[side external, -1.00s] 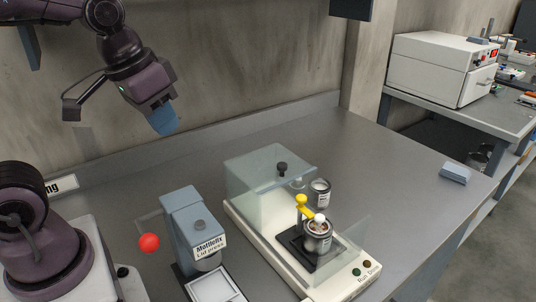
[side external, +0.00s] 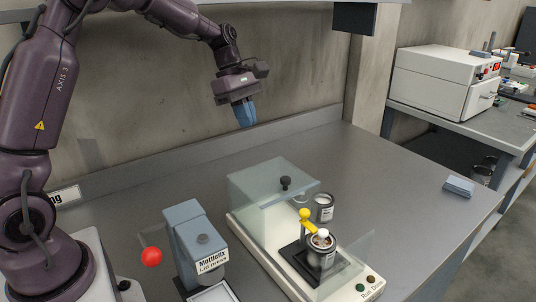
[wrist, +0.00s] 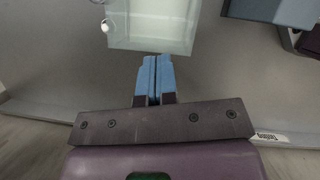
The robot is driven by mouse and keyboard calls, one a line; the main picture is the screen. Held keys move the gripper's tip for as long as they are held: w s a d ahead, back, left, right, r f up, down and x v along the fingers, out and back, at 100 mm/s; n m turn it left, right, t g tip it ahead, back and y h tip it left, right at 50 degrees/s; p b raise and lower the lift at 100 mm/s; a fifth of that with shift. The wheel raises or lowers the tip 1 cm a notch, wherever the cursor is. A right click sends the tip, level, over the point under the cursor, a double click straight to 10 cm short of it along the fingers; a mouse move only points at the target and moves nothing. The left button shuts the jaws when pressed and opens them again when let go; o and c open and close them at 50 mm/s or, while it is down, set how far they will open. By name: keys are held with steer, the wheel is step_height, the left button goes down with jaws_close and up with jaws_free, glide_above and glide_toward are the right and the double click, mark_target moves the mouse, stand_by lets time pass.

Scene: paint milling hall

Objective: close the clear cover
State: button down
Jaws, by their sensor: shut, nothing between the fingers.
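The clear cover (side external: 262,200) is a see-through box with a dark knob (side external: 285,183) on top. It sits over the rear part of a cream machine base (side external: 262,250); the front part, with an open can (side external: 322,256) under a yellow clamp (side external: 305,214), stands outside it. In the wrist view the cover (wrist: 150,30) shows as a pale greenish box beyond my fingertips. My gripper (side external: 246,116) has blue fingers pressed together, empty, in the air behind and above the cover, not touching it. The fingers also show in the wrist view (wrist: 155,75).
Another can (side external: 324,207) stands behind the clamped one. A small blue-grey block (side external: 459,186) lies far right. The bench (side external: 400,195) is clear between.

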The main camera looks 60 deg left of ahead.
glide_toward(280, 186)
steer(key=a+f, duration=0.2)
steer(key=f, duration=0.1)
steer(key=a+f, duration=0.1)
steer(key=shift+f, duration=0.4)
steer(key=d, duration=0.3)
steer(key=shift+w+f, duration=0.2)
steer(key=shift+w, duration=0.2)
steer(key=shift+w+d, duration=0.15)
steer(key=shift+d, duration=0.35)
steer(key=shift+d, duration=0.15)
steer(key=d, duration=1.6)
steer(key=shift+d, duration=0.25)
steer(key=shift+a, duration=0.1)
